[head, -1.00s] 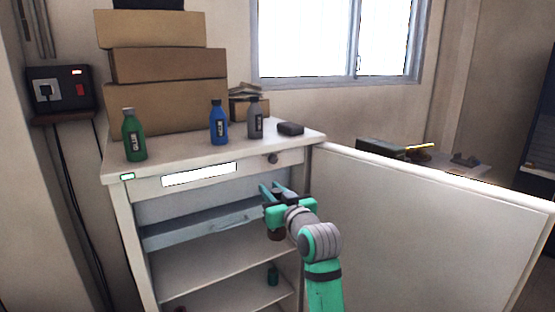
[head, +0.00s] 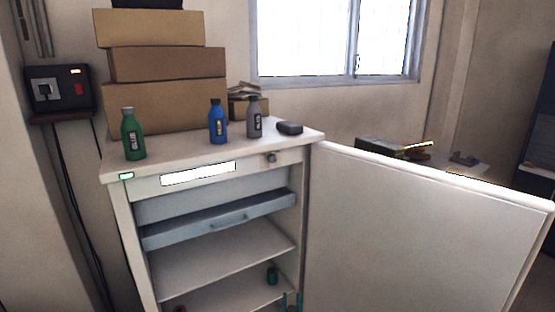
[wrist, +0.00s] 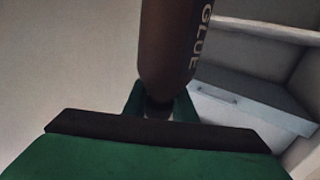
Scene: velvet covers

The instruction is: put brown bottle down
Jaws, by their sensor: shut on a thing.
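The brown bottle (wrist: 170,45) fills the upper middle of the wrist view, with pale "GLUE" lettering on its side. My gripper (wrist: 160,103) is shut on its narrow end, one green finger on each side. In the head view, only the tips of my gripper (head: 291,301) show at the bottom edge, by the lower right of the open white cabinet (head: 120,235). The brown bottle cannot be made out in the head view. Whether it touches a shelf cannot be told.
A small green bottle (head: 272,273) stands on the low shelf, close to my gripper. A middle shelf (head: 215,262) and a grey-blue drawer (head: 190,228) are above. The open door (head: 420,240) stands at right. Green (head: 133,138), blue (head: 217,125) and grey (head: 254,120) bottles stand on top.

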